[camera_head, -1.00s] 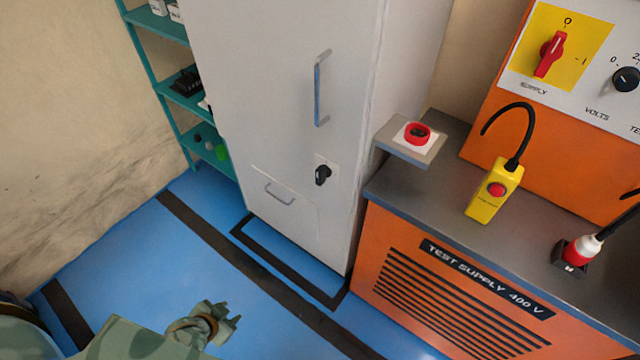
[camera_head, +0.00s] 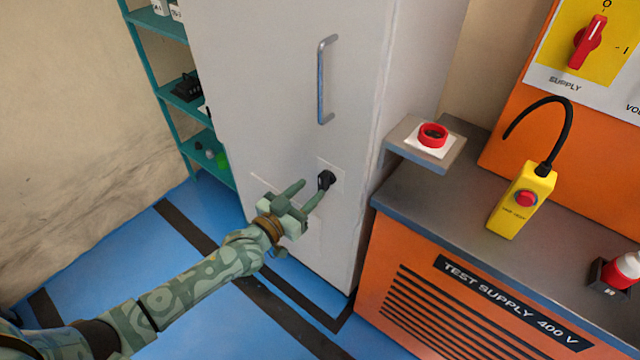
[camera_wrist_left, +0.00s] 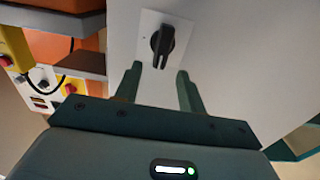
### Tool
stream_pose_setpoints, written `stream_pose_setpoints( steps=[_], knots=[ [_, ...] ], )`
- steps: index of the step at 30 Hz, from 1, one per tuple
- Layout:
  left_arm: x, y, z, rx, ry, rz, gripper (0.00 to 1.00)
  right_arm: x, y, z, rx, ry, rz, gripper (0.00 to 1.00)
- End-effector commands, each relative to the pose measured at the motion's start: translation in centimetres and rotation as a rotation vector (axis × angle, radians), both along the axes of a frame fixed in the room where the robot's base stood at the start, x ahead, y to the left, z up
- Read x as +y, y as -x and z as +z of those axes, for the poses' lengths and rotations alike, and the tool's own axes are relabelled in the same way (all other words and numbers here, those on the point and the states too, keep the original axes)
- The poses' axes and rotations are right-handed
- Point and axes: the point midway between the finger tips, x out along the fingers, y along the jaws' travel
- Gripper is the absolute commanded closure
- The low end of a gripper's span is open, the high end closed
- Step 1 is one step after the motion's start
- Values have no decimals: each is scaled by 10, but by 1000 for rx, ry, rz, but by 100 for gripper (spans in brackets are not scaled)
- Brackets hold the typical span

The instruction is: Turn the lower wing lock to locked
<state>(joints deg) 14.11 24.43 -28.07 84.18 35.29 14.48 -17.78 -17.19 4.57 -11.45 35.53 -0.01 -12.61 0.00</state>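The wing lock is a black knob (camera_head: 326,180) on a pale square plate, low on the grey cabinet door (camera_head: 270,90) below the long handle. In the left wrist view the black knob (camera_wrist_left: 162,42) sits just beyond my fingertips, roughly between their lines, its wing slightly tilted from upright. My left gripper (camera_head: 304,190) is open, with its two fingers apart and pointing at the door. It also shows in the left wrist view (camera_wrist_left: 158,72), with nothing between the fingers. I see no contact with the knob. My right gripper is not in view.
A grey ledge (camera_head: 405,150) with a red ring button (camera_head: 433,134) juts out right of the door. An orange test supply bench (camera_head: 440,290) stands to the right with a yellow pendant (camera_head: 520,200). A teal shelf (camera_head: 172,90) stands left. Blue floor is open in front.

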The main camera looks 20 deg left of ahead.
Motion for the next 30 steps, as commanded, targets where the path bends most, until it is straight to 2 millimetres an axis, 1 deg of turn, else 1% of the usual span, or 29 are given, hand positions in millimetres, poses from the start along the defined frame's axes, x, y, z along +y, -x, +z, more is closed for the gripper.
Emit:
stream_pose_setpoints(
  steps=[1, 3, 7, 12, 19, 20, 21, 23, 24, 30],
  knots=[
    [-4, -11, -4, 0, 1, 0, 60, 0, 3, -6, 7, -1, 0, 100],
    [-8, -23, -3, 0, 0, 0, 60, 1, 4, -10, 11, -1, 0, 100],
    [-13, -38, -2, 0, 0, 1, 60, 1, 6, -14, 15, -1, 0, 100],
    [-17, -46, -1, 2, -2, 0, 60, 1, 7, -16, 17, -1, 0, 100],
    [-17, -46, 0, 1, -1, 0, 60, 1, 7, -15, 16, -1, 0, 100],
    [-17, -46, 0, 1, -1, 0, 68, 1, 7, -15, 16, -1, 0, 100],
    [-17, -46, 0, 1, -1, 0, 79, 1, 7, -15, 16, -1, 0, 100],
    [-17, -46, 0, 1, -1, 0, 96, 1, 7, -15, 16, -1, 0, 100],
    [-17, -46, 0, 1, -1, 0, 100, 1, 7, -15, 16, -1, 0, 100],
    [-16, -46, 0, -1, -6, 1, 100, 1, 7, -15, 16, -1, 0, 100]
  ],
)
